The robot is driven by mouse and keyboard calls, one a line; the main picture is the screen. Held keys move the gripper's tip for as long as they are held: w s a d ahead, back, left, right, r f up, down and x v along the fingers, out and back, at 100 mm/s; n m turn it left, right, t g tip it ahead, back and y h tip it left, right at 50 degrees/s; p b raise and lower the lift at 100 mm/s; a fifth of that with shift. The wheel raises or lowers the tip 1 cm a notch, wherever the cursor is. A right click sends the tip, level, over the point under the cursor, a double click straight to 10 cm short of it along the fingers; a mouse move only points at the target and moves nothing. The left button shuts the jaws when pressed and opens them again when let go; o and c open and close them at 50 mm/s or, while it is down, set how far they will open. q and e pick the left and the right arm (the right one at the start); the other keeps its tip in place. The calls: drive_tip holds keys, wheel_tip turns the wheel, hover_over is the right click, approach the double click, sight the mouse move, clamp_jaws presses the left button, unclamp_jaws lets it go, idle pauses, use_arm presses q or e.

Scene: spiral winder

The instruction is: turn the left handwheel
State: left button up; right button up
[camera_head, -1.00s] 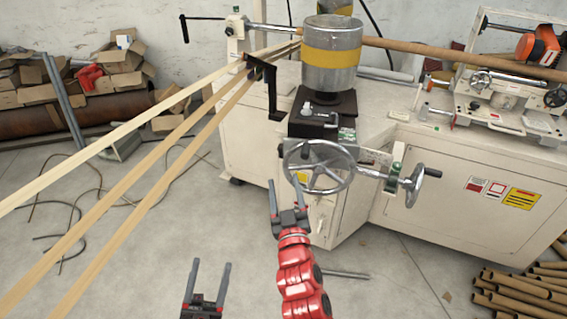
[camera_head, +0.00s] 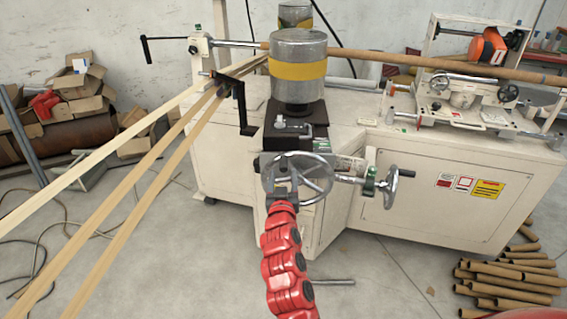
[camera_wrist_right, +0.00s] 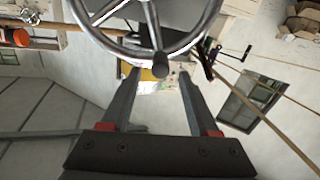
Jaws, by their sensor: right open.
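The left handwheel (camera_head: 299,154) is a large spoked metal wheel on the front of the machine, below the silver drum with a yellow band. My right gripper (camera_head: 281,186) is at the wheel's lower left and hides part of its rim. In the right wrist view the wheel (camera_wrist_right: 207,33) fills the top, and its dark handle (camera_wrist_right: 160,64) points toward the camera. My right gripper (camera_wrist_right: 158,76) is open, with one finger on each side of the handle in the picture. I cannot tell whether the fingers touch it. My left gripper is out of view.
A smaller handwheel (camera_head: 390,188) with a dark handle is just right of the left handwheel. The drum (camera_head: 299,50) stands above. Pale strips (camera_head: 140,180) stretch from the machine to the lower left. Cardboard tubes (camera_head: 505,281) lie on the floor at right.

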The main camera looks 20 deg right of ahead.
sight(284, 170)
drive_tip(key=shift+x, duration=2.75)
drive_tip(key=shift+c, duration=0.2)
clamp_jaws()
drive_tip(key=shift+f, duration=0.15)
